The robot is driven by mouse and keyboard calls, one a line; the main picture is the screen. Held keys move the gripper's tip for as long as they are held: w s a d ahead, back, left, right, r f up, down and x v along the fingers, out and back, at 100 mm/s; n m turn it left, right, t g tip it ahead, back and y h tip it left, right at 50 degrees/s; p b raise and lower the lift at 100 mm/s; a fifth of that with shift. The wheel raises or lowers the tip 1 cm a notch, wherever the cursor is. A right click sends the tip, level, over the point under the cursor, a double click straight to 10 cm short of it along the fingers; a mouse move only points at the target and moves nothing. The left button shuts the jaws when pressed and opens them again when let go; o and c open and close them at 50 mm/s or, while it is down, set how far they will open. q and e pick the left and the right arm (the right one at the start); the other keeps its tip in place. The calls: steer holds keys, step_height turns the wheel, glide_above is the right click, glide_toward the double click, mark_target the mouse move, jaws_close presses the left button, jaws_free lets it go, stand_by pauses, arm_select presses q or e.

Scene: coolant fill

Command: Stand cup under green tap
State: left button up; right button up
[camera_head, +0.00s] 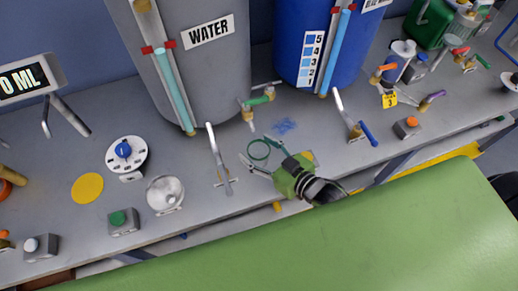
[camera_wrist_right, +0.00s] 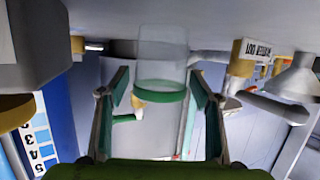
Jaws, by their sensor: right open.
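The clear cup, with a green band (camera_head: 258,149), stands on the grey bench in front of the water tank. In the right wrist view the cup (camera_wrist_right: 162,50) shows between my fingers, with its see-through wall and green ring. The green tap (camera_head: 262,98) sticks out from the tank's lower front; the cup is nearer the bench's front edge than its spout. The tap's green handle (camera_wrist_right: 127,119) also shows in the wrist view. My right gripper (camera_head: 263,158) is open, with its fingers on either side of the cup; contact cannot be made out. My left gripper is not in view.
A bent metal pipe stand (camera_head: 218,158) is left of the cup. Another metal pipe with a blue handle (camera_head: 368,133) stands to the right. A metal funnel (camera_head: 165,192) and a blue-knobbed dial (camera_head: 124,151) are farther left. A green surface (camera_head: 300,240) fills the foreground.

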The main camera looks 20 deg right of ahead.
steer(key=shift+r, duration=0.2)
steer(key=shift+s+d, duration=0.15)
steer(key=shift+s, duration=0.2)
steer(key=b+v, duration=0.1)
steer(key=v, duration=1)
